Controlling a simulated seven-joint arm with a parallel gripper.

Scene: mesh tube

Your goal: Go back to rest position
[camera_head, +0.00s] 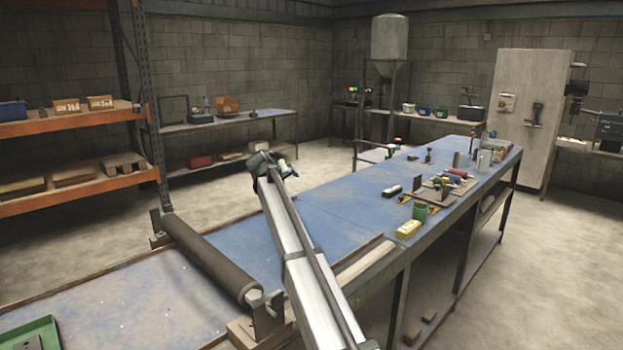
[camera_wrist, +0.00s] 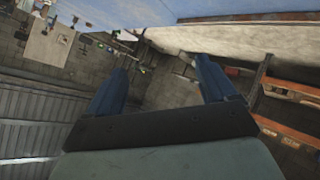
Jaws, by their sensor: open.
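My gripper (camera_head: 272,165) is at the far end of my raised arm, in the middle of the head view. It appears above the far edge of the blue-topped table (camera_head: 340,220). In the wrist view my gripper (camera_wrist: 162,72) shows two blue fingers spread wide apart. Nothing is held between them. Behind the fingers the room appears upside down, with the blue surface along the top. The fingertips are too small to make out in the head view.
A dark roller (camera_head: 208,258) lies across the table on end brackets, left of my arm. A green tray (camera_head: 32,335) sits at the bottom left. A green cup (camera_head: 419,211), a yellow block (camera_head: 408,229) and several small items stand on the table's right part. Orange shelving (camera_head: 75,128) stands left.

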